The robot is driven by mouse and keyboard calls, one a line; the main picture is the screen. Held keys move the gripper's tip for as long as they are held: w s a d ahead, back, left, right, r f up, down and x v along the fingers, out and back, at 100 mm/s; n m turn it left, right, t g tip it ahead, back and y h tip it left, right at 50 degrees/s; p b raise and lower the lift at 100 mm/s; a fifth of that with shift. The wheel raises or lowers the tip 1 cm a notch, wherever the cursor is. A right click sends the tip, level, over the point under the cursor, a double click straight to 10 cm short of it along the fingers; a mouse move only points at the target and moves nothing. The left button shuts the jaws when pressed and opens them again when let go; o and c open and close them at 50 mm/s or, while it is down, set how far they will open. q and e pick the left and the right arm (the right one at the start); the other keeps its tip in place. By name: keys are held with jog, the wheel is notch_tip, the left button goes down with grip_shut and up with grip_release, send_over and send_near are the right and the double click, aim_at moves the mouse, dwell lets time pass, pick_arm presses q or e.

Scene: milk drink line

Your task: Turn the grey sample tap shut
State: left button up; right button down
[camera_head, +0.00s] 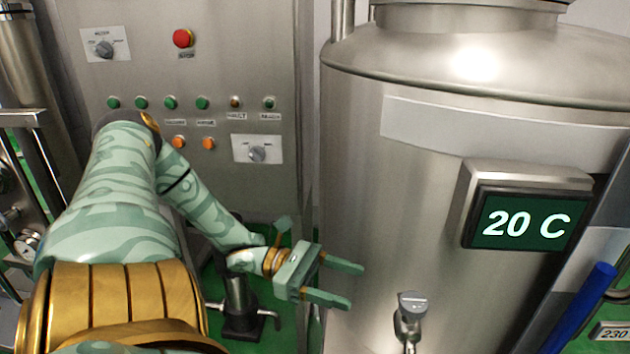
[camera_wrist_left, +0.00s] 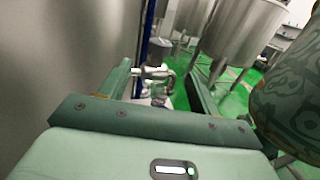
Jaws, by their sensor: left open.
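The grey sample tap (camera_head: 411,312) sticks out from the lower front of the steel tank. Nothing is held. My right gripper is not in view.
The steel tank (camera_head: 350,180) stands behind the tap and carries a display (camera_head: 525,217) reading 20 C. A control cabinet (camera_head: 240,60) with buttons and knobs is at the left. A blue tube (camera_head: 580,305) is at the right. Green floor (camera_head: 270,300) shows below my left arm.

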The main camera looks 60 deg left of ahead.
pick_arm(q)
jog(key=v, duration=0.3)
jog(key=shift+s+a+p, duration=0.2)
jog(key=shift+a+p, duration=0.15)
dwell(0.3)
